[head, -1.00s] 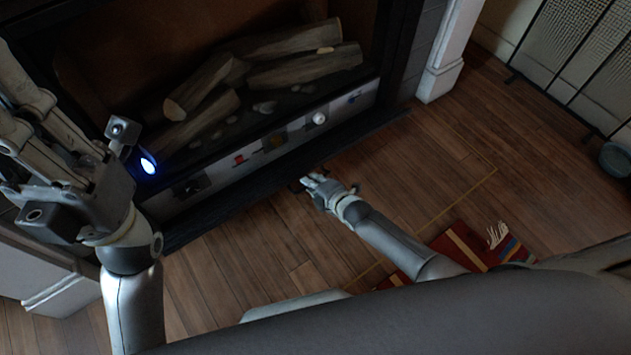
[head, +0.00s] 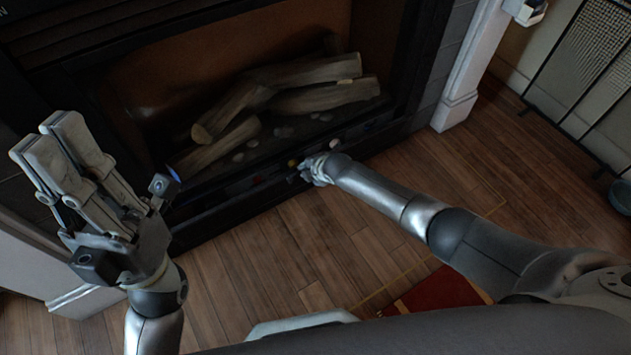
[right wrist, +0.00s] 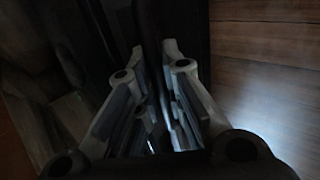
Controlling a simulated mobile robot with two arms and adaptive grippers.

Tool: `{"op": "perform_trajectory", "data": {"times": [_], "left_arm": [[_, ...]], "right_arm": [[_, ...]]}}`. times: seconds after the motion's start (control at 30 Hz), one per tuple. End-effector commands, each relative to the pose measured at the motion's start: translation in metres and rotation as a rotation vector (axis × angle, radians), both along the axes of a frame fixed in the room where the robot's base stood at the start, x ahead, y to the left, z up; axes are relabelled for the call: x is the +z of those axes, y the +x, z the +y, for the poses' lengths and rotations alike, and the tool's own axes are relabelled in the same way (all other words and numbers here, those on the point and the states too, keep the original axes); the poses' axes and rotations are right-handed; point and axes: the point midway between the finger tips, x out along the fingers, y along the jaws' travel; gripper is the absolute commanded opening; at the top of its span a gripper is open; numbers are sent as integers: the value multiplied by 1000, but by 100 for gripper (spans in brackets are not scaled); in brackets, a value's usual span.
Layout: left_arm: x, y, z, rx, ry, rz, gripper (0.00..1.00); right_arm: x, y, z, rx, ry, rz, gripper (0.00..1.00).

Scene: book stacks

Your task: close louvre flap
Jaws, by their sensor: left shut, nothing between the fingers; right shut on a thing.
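The louvre flap (head: 235,208) is a dark panel along the bottom front of the fireplace. It is raised in front of most of the control strip, of which only faint bits show above its edge. My right gripper (head: 304,172) is at the flap's upper edge, near its middle. In the right wrist view, a dark bar, the flap's edge (right wrist: 151,35), runs in between the fingers of the right gripper (right wrist: 158,75), which are shut on it. My left gripper (head: 50,137) is raised at the left, shut and empty, away from the flap.
The fireplace opening above holds several logs (head: 300,85) and pebbles. A white pillar base (head: 455,110) stands right of the fireplace, with a mesh screen (head: 590,75) farther right. A red rug (head: 440,295) lies on the wooden floor, which is otherwise mostly clear.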

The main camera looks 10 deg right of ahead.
Motion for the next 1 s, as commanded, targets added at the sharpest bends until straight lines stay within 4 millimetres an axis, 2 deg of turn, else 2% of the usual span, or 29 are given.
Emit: {"op": "perform_trajectory", "data": {"times": [0.1,0.3,0.83,0.87,1.0], "left_arm": [[-10,0,0,0,0,1,0],[-15,0,0,-1,0,1,0],[-16,0,0,0,0,1,0],[-16,0,0,0,0,1,0],[-16,0,0,0,0,1,0]], "right_arm": [[3,13,4,2,-2,-5,0],[7,24,8,3,-3,-4,0],[10,28,10,4,-2,-4,0],[10,28,10,4,-1,-4,13],[9,28,10,4,-1,-3,31]]}}
